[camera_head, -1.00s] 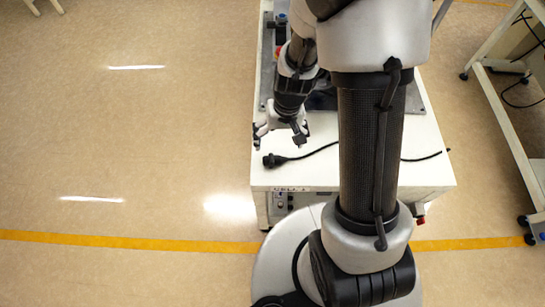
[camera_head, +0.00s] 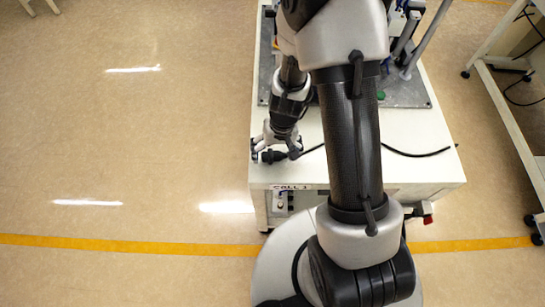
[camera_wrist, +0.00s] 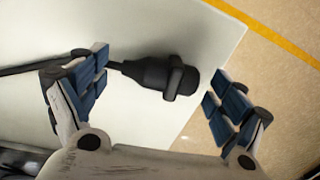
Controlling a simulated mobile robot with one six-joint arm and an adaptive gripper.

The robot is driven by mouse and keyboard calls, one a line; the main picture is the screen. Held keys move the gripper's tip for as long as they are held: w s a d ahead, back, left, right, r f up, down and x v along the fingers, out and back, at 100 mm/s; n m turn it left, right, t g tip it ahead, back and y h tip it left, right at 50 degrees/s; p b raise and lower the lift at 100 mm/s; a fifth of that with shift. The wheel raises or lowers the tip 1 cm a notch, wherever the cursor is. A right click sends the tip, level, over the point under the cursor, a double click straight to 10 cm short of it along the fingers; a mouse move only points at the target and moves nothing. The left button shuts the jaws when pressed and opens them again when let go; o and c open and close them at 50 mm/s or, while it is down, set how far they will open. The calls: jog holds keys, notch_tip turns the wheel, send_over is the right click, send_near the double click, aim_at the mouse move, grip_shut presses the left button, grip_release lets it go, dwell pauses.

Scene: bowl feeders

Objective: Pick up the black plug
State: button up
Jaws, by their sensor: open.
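The black plug (camera_head: 272,156) lies on the white table top (camera_head: 420,168), near its front left corner. Its black cable (camera_head: 415,154) runs right across the table, partly hidden behind my arm. My gripper (camera_head: 276,150) is open and low at the plug. In the wrist view the plug (camera_wrist: 160,74) shows between and just beyond the two blue-padded fingers of my gripper (camera_wrist: 155,95). The left finger is near the cable end and the right finger is near the plug's head. I cannot tell whether either finger touches it.
A grey plate with equipment (camera_head: 405,92) takes up the back of the table. The table's left edge is close to the plug, with open floor (camera_head: 130,130) beyond. Another wheeled table (camera_head: 510,110) stands at the right.

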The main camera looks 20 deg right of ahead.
aim_at(275, 153)
jog(key=shift+r, duration=0.1)
jog(key=shift+c, duration=0.5)
jog(key=c, duration=1.1)
jog(key=shift+c, duration=0.2)
notch_tip(275, 153, up, 19)
jog(key=p, duration=0.8)
jog(key=shift+w+r+n+b, duration=0.15)
jog(key=shift+w+n+b, duration=0.65)
jog(key=shift+w, duration=1.35)
